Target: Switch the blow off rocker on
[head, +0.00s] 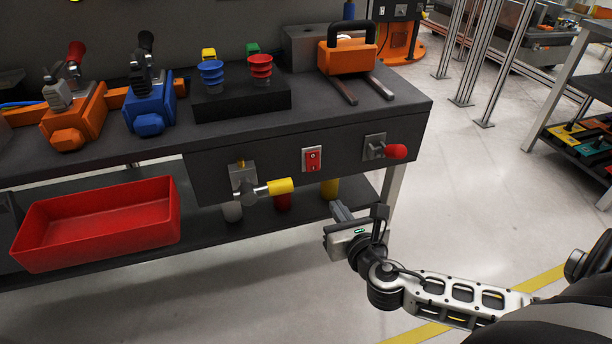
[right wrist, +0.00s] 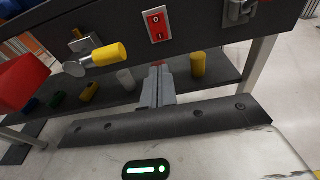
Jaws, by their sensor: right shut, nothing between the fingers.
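The red rocker switch (head: 313,159) sits in a pale plate on the dark front panel of the bench, between a valve with a yellow handle and a red-knobbed lever. It also shows near the top of the right wrist view (right wrist: 157,24). Which way the rocker is tipped is too small to tell. My right gripper (head: 340,210) is below and slightly right of the rocker, apart from the panel. Its fingers (right wrist: 157,88) are shut together and empty in the right wrist view, pointing toward the panel below the rocker. My left gripper is not in view.
The yellow-handled valve (head: 275,187) sticks out left of the rocker, and the red-knobbed lever (head: 393,151) sticks out to its right. A red bin (head: 100,222) is at the lower left. Cups stand on the lower shelf. The floor (head: 480,180) right of the bench is clear.

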